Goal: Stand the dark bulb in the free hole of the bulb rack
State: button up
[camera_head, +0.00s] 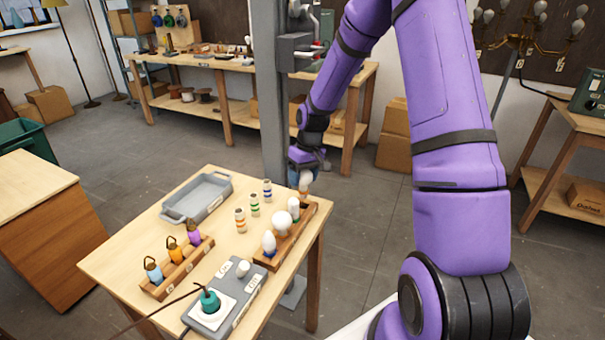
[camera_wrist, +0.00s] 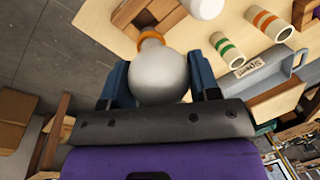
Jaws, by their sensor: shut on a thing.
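My gripper (camera_wrist: 160,88) is shut on a pale grey bulb (camera_wrist: 158,72) with an orange collar. In the head view the gripper (camera_head: 305,172) is at the table's far right corner, and the held bulb (camera_head: 304,187) hangs base down at the far end of the wooden bulb rack (camera_head: 284,250). The collar is over or at the rack's end in the wrist view; I cannot tell whether the base is in a hole. The rack holds several other bulbs: a blue-collared one (camera_head: 269,243), a large white one (camera_head: 281,222) and a smaller one (camera_head: 293,207).
Orange, green and blue striped tubes (camera_head: 254,205) stand left of the rack. A grey tray (camera_head: 217,198), labelled in the wrist view, lies behind them. A wooden holder (camera_head: 178,272) with three coloured items and a grey socket box (camera_head: 240,297) stand nearer. Floor lies beyond the table's right edge.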

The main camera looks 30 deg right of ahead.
aim_at(303, 191)
jog(key=shift+f, duration=2.55)
jog(key=shift+f, duration=0.2)
jog(key=o, duration=1)
jog(key=shift+c, duration=0.2)
